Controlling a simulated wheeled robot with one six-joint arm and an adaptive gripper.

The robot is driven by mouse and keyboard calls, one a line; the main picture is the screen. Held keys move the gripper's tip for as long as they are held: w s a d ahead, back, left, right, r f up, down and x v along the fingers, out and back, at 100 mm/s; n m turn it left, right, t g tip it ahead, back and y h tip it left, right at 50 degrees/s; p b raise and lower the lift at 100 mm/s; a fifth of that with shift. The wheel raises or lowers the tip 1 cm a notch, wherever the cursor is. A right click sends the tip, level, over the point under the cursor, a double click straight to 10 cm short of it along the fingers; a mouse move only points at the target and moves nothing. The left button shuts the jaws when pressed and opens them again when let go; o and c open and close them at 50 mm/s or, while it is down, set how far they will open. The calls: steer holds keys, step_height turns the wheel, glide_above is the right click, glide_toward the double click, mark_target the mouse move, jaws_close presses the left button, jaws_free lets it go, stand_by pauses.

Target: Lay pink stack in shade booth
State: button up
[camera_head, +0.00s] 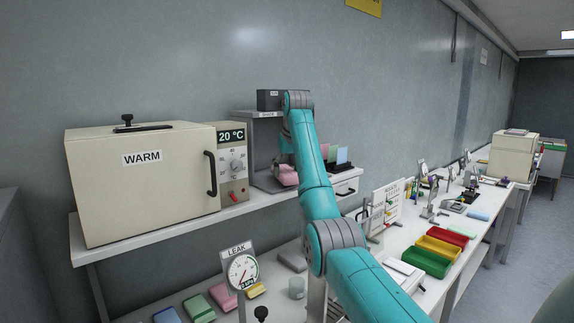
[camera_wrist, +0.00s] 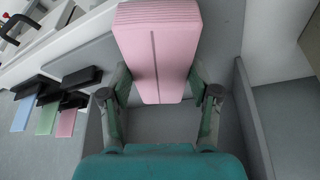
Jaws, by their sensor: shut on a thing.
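The pink stack (camera_head: 284,178) sits low inside the grey shade booth (camera_head: 270,114), partly hidden by my arm in the head view. In the wrist view the pink stack (camera_wrist: 157,50) is a long ridged block with a lengthwise seam. My gripper (camera_wrist: 160,88) has a finger on each side of it and is shut on it. The booth's grey floor (camera_wrist: 165,123) and a side wall (camera_wrist: 256,115) show around the stack. I cannot tell whether the stack touches the floor.
The beige WARM oven (camera_head: 140,185) stands left of the booth. Coloured cards in black holders (camera_head: 342,166) stand right of it. Below are a LEAK gauge (camera_head: 243,272), several coloured packs, and red, yellow and green trays (camera_head: 426,262).

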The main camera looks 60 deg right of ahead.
mark_target(287, 171)
steer(key=shift+f, duration=0.6)
stand_by(0.5)
steer(key=o, duration=1.1)
steer(key=shift+c, duration=0.2)
step_height(287, 171, up, 10)
steer(key=shift+f, duration=0.1)
